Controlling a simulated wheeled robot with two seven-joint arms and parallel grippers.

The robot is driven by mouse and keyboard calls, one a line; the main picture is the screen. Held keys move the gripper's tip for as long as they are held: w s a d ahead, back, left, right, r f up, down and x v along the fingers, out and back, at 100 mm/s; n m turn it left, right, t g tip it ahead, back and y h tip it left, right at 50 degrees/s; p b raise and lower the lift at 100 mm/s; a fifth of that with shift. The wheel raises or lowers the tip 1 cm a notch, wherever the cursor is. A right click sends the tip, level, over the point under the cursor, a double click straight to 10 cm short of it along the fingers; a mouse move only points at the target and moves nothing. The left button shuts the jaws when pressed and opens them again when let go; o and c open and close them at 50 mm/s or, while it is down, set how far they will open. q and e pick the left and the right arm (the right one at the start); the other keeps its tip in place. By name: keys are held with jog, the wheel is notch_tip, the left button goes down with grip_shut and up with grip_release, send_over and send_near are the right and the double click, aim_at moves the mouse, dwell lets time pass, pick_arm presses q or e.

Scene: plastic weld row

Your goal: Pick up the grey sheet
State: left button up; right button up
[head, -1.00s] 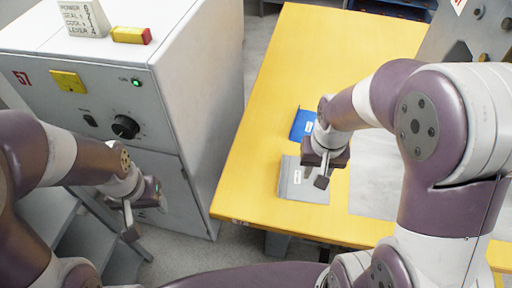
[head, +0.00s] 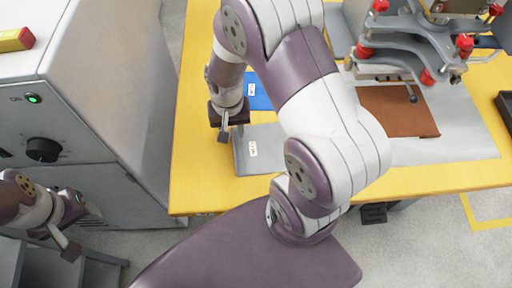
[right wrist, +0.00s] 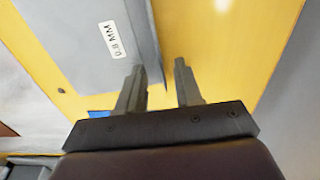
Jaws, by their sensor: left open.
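The grey sheet (head: 262,150) lies flat on the yellow table near its front edge, with a white label; my right arm hides its right part. In the right wrist view the grey sheet (right wrist: 80,40) shows a label reading 0.8 MM. My right gripper (head: 224,135) is at the sheet's left edge. In the right wrist view its fingers (right wrist: 162,75) are apart and empty, with the sheet's edge line between them in the picture; I cannot tell the height. My left gripper (head: 75,232) is open and empty, low beside the grey cabinet.
A blue sheet (head: 258,92) lies just behind the grey one. A brown sheet (head: 395,110) lies under a clamp fixture with red knobs (head: 428,77) on the right. The grey cabinet (head: 100,90) stands left of the yellow table (head: 200,185). A dark tray is at the right edge.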

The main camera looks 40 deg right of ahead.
jog(key=shift+w+f, duration=0.15)
jog(key=shift+f, duration=0.8)
jog(key=shift+r, duration=0.1)
grip_shut()
jog(key=shift+r, duration=0.1)
